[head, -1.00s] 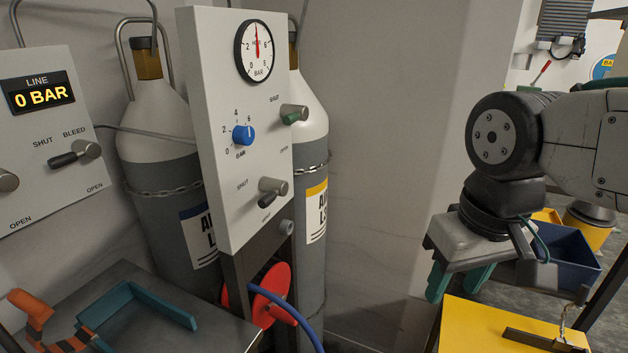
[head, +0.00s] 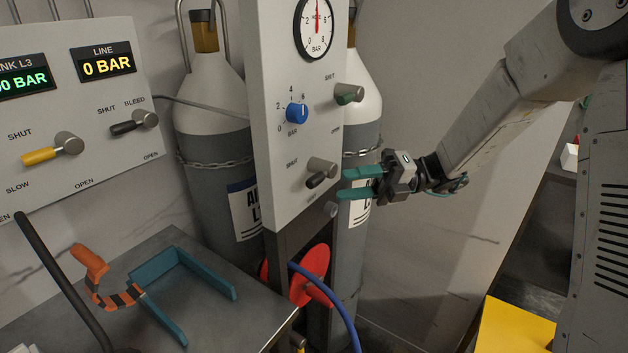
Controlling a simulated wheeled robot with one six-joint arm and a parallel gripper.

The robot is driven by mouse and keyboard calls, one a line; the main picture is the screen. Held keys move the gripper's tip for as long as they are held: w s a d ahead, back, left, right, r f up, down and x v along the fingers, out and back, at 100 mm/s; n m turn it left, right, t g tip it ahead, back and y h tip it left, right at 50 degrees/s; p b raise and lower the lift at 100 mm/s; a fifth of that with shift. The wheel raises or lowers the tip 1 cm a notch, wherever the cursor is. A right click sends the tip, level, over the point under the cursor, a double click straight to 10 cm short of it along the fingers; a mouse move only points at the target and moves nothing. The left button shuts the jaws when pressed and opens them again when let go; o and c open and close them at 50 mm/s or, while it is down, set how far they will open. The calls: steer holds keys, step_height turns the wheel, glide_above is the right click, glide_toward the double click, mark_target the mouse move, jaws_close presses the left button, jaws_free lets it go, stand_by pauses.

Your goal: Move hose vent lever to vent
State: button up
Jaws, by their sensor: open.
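The hose vent lever (head: 316,180) has a dark handle on a grey round hub, low on the narrow upright panel (head: 280,210). Its handle points left and slightly down, below the printed word SHUT. The VENT mark below it is small and hard to read. My gripper (head: 343,183) has two teal fingers, one above the other, pointing left. It is open and empty, just right of the lever. The fingertips appear close to the hub, but I cannot tell the depth gap.
Above the lever are a blue knob (head: 297,113), a green-handled lever (head: 347,94) and a round gauge (head: 315,28). Gas cylinders stand behind the panel. A red hose reel (head: 315,275) with blue hose sits below. A steel bench (head: 235,315) is at lower left.

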mark_target(315, 181)
steer(key=a+m, duration=0.1)
steer(key=a, duration=0.1)
steer(key=w+a+m+y, duration=0.1)
steer(key=a, duration=0.2)
steer(key=w+a+m+t, duration=0.1)
steer(key=a, duration=0.1)
steer(key=shift+w+a+f+y, duration=0.1)
steer(key=shift+a+y, duration=0.05)
steer(key=shift+y, duration=0.15)
steer(key=c, duration=1)
